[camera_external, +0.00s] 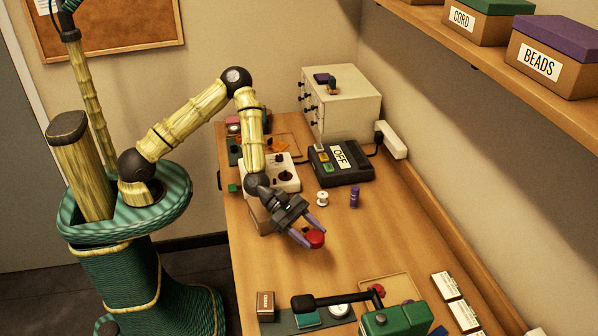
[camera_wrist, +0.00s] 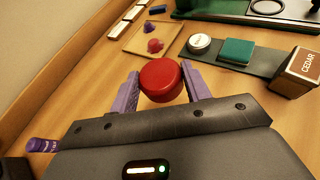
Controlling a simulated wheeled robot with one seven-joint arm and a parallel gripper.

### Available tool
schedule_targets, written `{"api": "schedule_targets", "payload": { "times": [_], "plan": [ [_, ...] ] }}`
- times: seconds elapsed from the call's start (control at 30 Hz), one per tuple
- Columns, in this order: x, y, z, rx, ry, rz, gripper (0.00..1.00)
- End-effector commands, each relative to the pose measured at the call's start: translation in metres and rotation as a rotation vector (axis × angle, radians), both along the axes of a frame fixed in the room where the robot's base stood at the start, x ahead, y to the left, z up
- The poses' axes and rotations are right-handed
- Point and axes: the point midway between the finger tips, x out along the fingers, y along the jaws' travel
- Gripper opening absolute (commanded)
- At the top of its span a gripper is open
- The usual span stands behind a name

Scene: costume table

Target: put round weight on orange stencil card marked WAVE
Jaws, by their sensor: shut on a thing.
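A red round weight (camera_external: 315,239) is between the purple fingers of my gripper (camera_external: 306,232), above the middle of the table. In the wrist view the red weight (camera_wrist: 161,80) sits between the two fingertips of my gripper (camera_wrist: 160,86), which are shut on its sides. No orange card shows in the wrist view.
A white knobbed box (camera_external: 284,178), a black OFF device (camera_external: 341,163), a white spool (camera_external: 322,198) and a purple cylinder (camera_external: 354,197) stand beyond my gripper. Nearer are a green lever press (camera_external: 393,320), a CEDAR box (camera_wrist: 298,72), a teal block (camera_wrist: 237,51) and a wooden tray (camera_wrist: 134,42).

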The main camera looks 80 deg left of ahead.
Motion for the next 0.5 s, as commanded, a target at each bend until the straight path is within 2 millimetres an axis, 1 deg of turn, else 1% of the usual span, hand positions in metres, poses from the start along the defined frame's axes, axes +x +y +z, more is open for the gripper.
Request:
{"api": "schedule_targets", "payload": {
  "times": [0.03, 0.17, 0.2, 0.27, 0.3, 0.37, 0.4, 0.47, 0.5],
  "plan": [
    [0.011, 0.017, 0.0, -0.001, -0.002, 0.035, 0.15],
    [0.035, 0.063, 0.0, -0.002, -0.002, 0.124, 0.15],
    [0.042, 0.078, 0.001, -0.003, -0.002, 0.153, 0.15],
    [0.051, 0.102, 0.001, -0.002, -0.002, 0.194, 0.15],
    [0.057, 0.118, 0.001, -0.003, -0.002, 0.222, 0.15],
    [0.064, 0.142, 0.002, -0.003, -0.003, 0.266, 0.15],
    [0.068, 0.158, 0.002, -0.002, -0.002, 0.294, 0.15],
    [0.074, 0.182, 0.002, -0.003, -0.002, 0.335, 0.15],
    [0.077, 0.199, 0.003, -0.003, -0.003, 0.363, 0.15]
  ]
}}
